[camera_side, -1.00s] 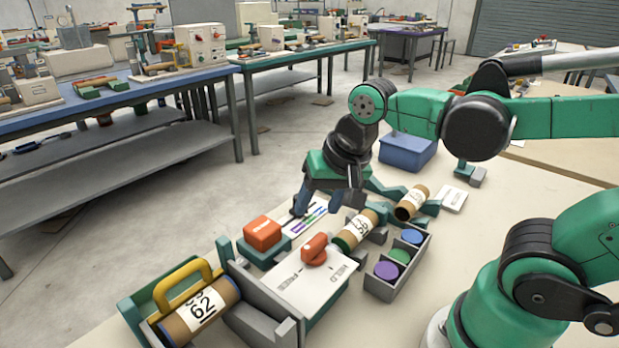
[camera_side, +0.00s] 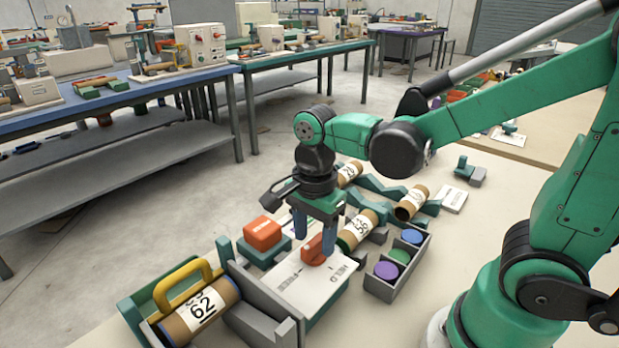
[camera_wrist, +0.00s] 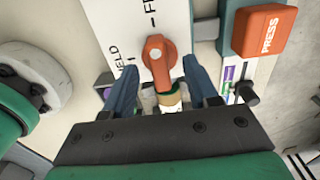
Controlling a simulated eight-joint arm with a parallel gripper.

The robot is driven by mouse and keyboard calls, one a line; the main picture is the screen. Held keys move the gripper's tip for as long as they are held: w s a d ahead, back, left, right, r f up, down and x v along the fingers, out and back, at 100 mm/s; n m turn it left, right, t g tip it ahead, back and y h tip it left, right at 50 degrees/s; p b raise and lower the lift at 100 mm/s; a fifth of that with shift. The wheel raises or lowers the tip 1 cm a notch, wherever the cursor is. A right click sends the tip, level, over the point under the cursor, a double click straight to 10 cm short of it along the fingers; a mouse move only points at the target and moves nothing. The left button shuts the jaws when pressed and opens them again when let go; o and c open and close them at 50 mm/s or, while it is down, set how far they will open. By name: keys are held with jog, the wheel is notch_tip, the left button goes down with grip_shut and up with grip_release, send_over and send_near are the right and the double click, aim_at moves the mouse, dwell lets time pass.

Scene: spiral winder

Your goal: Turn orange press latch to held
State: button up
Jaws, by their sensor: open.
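The orange latch knob (camera_side: 311,252) sits on a white plate (camera_side: 322,288) lettered FREE and HELD. In the wrist view the knob (camera_wrist: 157,60) is near the top middle, with HELD to its left and FREE above. I cannot tell which mark the knob is set to. My gripper (camera_side: 314,244) points down over the knob, its blue fingers on either side of it. In the wrist view the open fingers (camera_wrist: 160,74) straddle the knob's lower part with a gap on each side. Contact is not visible.
An orange PRESS block (camera_side: 263,233) stands left of the knob. A tube marked 56 (camera_side: 358,229) lies close behind it. A tray (camera_side: 397,272) with coloured discs is at right. A tube marked 62 (camera_side: 200,308) with a yellow handle (camera_side: 183,282) lies at front left.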

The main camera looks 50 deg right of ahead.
jog(key=shift+f, duration=0.3)
grip_shut()
